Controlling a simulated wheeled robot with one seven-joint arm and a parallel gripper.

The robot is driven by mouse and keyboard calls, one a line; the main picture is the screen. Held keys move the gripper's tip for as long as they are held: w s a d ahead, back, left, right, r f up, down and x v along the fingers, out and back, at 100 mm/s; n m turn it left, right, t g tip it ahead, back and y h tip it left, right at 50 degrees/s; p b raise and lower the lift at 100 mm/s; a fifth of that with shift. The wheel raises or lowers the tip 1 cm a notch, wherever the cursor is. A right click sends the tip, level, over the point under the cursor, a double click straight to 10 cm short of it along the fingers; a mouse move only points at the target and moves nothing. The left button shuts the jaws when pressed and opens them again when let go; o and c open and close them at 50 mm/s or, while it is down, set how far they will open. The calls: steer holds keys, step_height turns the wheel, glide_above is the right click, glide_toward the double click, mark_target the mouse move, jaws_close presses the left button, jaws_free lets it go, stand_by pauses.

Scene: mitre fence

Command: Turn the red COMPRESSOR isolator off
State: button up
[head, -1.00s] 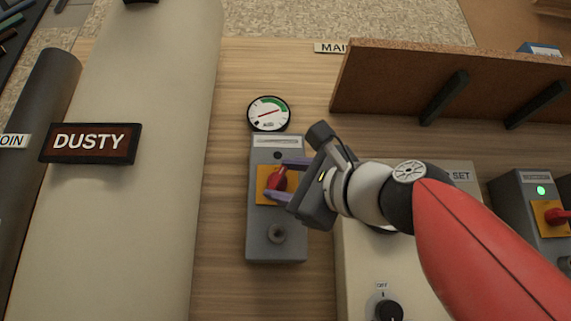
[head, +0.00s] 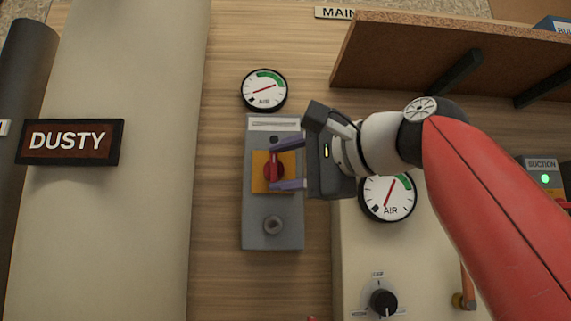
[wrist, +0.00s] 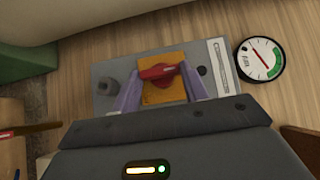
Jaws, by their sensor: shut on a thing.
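The isolator is a red rotary handle (head: 273,168) on a yellow plate (head: 260,182), set in a grey box (head: 257,232). The box's white label (head: 274,124) is too small to read. The handle stands upright, in line with the box, in the head view. My gripper (head: 288,166) comes from the right and is shut on the handle, one purple finger at its upper end and one at its lower end. In the wrist view the handle (wrist: 158,72) lies between both fingers. The small lamp (head: 274,139) above the plate looks dark.
A round AIR gauge (head: 264,90) sits just above the box. A cream panel (head: 352,260) with another gauge (head: 388,198) and a black knob (head: 383,301) is to the right. A wide pipe (head: 150,230) with a DUSTY sign (head: 70,142) runs at left. A brown shelf (head: 400,60) is upper right.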

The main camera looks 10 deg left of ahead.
stand_by(0.3)
steer(key=o, duration=1)
steer(key=b+v, duration=0.1)
steer(key=v, duration=0.6)
steer(key=shift+s+d, duration=0.25)
steer(key=shift+d, duration=0.05)
